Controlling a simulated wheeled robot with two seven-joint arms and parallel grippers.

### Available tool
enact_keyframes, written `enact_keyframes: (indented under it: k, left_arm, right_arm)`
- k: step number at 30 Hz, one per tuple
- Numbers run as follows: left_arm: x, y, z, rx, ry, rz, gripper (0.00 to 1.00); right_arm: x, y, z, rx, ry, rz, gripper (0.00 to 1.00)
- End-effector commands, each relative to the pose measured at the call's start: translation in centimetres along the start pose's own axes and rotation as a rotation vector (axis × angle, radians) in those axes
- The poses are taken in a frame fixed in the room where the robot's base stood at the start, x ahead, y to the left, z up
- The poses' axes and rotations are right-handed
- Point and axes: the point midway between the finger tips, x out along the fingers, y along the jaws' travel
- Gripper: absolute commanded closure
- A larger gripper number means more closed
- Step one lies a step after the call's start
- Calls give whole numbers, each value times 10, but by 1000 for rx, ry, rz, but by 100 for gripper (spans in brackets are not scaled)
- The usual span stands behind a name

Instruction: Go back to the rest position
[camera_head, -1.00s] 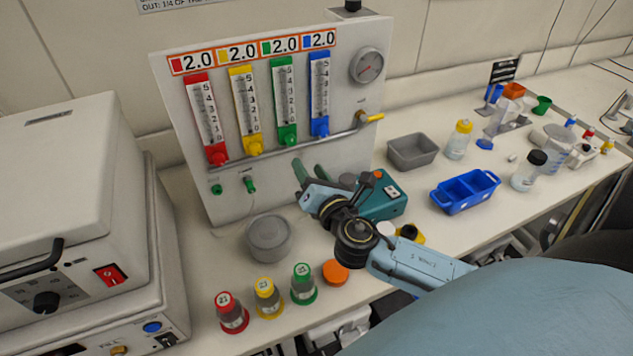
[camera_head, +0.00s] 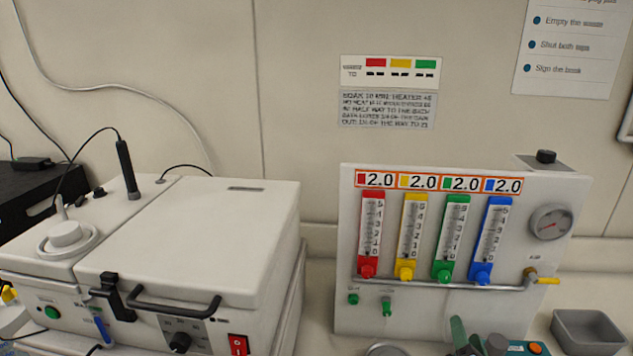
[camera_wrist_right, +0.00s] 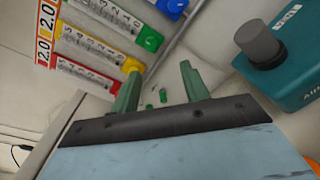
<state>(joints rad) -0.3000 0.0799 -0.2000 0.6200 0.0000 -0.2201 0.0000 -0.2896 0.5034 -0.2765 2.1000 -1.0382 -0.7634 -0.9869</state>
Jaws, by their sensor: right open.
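My right gripper (camera_head: 466,338) shows only in part at the bottom edge of the head view, in front of the flowmeter panel (camera_head: 345,290). In the right wrist view its two green fingers (camera_wrist_right: 160,88) stand apart with nothing between them. The panel's coloured flowmeter tubes are beyond and left of the fingers there. A teal device (camera_wrist_right: 290,55) with a grey cap (camera_wrist_right: 262,45) is to the right of the fingers, apart from them. My left gripper is in neither view.
A white lidded machine (camera_head: 215,235) with a black handle stands left of the panel. A grey tray (camera_head: 588,330) is at the lower right. A gauge (camera_head: 551,222) and a yellow-handled valve (camera_head: 540,279) are on the panel's right. Most of the bench front is out of frame.

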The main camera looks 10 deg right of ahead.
Motion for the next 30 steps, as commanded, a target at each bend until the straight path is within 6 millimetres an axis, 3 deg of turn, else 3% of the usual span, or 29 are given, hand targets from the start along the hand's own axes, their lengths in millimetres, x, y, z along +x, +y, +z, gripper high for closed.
enact_keyframes:
  k: [6,12,23,30]
  left_arm:
    - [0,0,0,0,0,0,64]
    - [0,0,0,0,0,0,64]
    - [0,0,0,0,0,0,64]
    - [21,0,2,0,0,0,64]
  right_arm:
    - [-56,-50,-29,754,17,-453,54]
    - [-124,-70,-68,1282,-20,-878,54]
    - [-224,-51,-108,1743,-122,-1460,54]
    - [-205,-104,-169,1707,-128,-1462,54]
